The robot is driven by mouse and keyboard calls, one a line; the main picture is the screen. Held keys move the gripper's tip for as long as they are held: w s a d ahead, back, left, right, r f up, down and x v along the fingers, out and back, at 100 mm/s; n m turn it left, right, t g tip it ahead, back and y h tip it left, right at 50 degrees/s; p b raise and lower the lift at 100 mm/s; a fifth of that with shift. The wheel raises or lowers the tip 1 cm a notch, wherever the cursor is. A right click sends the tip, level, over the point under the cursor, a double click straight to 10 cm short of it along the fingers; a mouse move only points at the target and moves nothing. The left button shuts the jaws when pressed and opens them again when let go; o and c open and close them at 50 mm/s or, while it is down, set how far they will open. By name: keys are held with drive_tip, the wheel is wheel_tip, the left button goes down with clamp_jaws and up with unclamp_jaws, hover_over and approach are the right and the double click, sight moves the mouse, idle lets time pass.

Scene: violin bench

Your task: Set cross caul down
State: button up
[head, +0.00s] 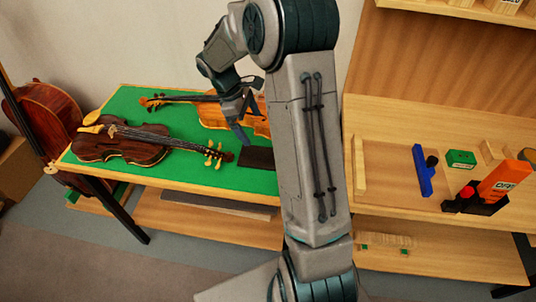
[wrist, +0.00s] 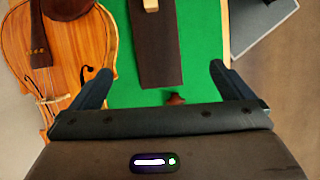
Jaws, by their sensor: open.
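My gripper (head: 247,122) is over the green-topped bench; its fingers stand wide apart in the wrist view (wrist: 148,78), with nothing between them. A dark brown flat board (wrist: 157,55) lies on the green top ahead of the fingers; it also shows in the head view (head: 257,158). A small light wooden piece (wrist: 150,5), perhaps the cross caul, lies on the board's far part, cut off by the picture's top edge and apart from the fingers. My arm hides part of the bench in the head view.
An orange violin (wrist: 75,60) lies left of the board. A dark violin (head: 120,145) lies at the bench's left. Green surface (wrist: 205,40) is free beside the board.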

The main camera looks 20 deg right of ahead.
drive_tip(key=w+f, duration=0.1)
hover_over(269, 157)
drive_tip(key=w+a, duration=0.2)
drive_tip(key=shift+n, duration=0.3)
drive_tip(key=f, duration=0.5)
drive_tip(key=f+p, duration=0.1)
drive_tip(key=f, duration=0.2)
drive_tip(key=shift+s+a+f, duration=0.1)
drive_tip(key=shift+s, duration=0.15)
drive_tip(key=shift+p+x, duration=0.65)
drive_tip(key=shift+x, duration=2)
drive_tip(key=shift+w+a, duration=0.1)
drive_tip(key=shift+a, duration=0.05)
drive_tip(key=c, duration=1.1)
